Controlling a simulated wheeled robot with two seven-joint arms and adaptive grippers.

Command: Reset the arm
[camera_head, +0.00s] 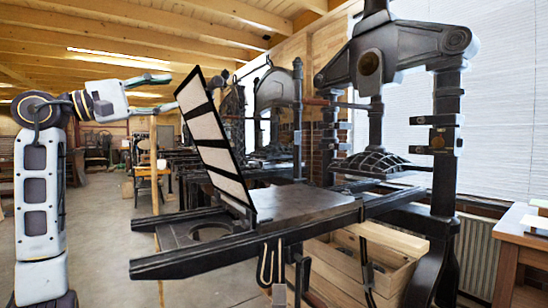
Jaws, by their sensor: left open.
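My left arm (42,190) stands upright at the left edge and bends over to the right at its top. My left gripper (163,93) is raised, pointing right, with its two fingers spread apart and nothing between them. It shows just left of the upper edge of the hand press's tilted frame (208,135); I cannot tell the distance in depth. My right arm and gripper do not show.
A large dark hand press (447,140) stands at the right, its flat bed (300,200) reaching left on rails (190,262). A wooden crate (350,275) sits below. A wooden table (525,235) stands at the right edge. Grey floor (110,240) is open at the left.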

